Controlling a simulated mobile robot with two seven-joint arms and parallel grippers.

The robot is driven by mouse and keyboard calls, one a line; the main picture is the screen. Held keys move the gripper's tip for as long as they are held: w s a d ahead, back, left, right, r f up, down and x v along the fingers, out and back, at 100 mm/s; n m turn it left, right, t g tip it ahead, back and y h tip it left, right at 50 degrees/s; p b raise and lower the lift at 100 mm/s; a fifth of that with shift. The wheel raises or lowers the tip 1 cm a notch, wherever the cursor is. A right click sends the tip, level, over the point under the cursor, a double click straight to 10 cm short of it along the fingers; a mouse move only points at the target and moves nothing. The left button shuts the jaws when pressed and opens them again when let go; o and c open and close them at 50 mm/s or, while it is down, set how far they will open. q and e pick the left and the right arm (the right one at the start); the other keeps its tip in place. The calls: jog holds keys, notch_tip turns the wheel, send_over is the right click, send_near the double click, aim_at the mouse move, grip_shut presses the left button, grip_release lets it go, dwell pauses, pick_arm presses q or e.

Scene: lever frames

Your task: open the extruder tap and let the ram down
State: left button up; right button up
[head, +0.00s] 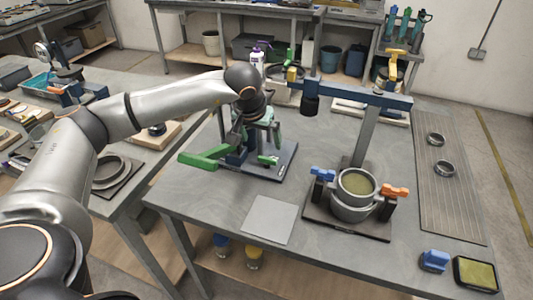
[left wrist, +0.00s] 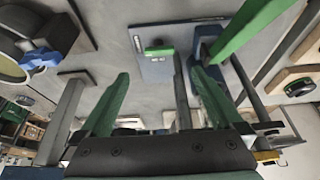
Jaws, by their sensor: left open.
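The device with green handles stands on a dark blue base plate (head: 284,164) on the bench. Its long green lever (head: 204,158) reaches out to the left from a dark blue block (head: 237,156). A smaller green piece (head: 268,160) sits low on the plate and also shows in the left wrist view (left wrist: 160,50). I cannot tell which green part is the tap; the ram is not clear. My left gripper (head: 256,130) is over this device, open, its fingers pointing down. In the left wrist view the lever (left wrist: 250,25) lies beyond the open left gripper (left wrist: 160,76). My right gripper is out of view.
A post with a blue beam (head: 372,94) stands to the right, behind a round pot (head: 356,184) with blue and orange clamps. A grey sheet (head: 270,219) lies at the front. A ribbed mat (head: 451,190) with two rings is at far right.

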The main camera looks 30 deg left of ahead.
aim_at(267, 159)
pick_arm(q)
jog(key=p+x, duration=0.1)
jog(key=x, duration=0.9)
jog(key=shift+w+f, duration=0.1)
jog(key=shift+f, duration=0.15)
jog(key=c, duration=1.3)
